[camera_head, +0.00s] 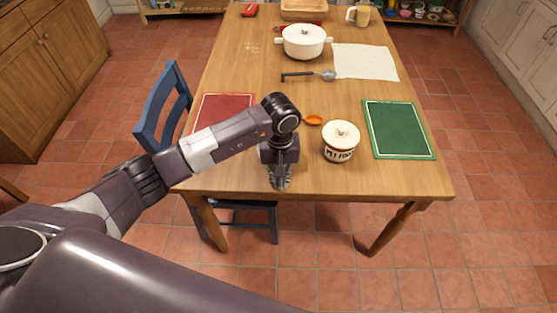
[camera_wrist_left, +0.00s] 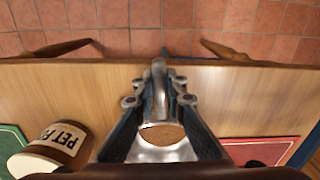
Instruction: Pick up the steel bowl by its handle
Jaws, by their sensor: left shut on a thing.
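My left gripper (camera_head: 281,183) is low over the near edge of the wooden table, pointing down. In the left wrist view my left gripper (camera_wrist_left: 159,100) is shut on the shiny handle of the steel bowl (camera_wrist_left: 165,153). The handle stands between the two fingers. Only part of the bowl shows, with a brown reflection or opening in its middle. In the head view the bowl is hidden or too small to make out behind the gripper. I cannot tell whether the bowl touches the table. My right gripper is not in view.
A pet food jar (camera_head: 341,141) stands right of the gripper, near an orange spoon (camera_head: 313,120). A red board (camera_head: 222,108) and a green board (camera_head: 398,130) lie on either side. A black-handled utensil (camera_head: 307,75) and white pot (camera_head: 303,42) are farther back. A blue chair (camera_head: 160,110) stands left.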

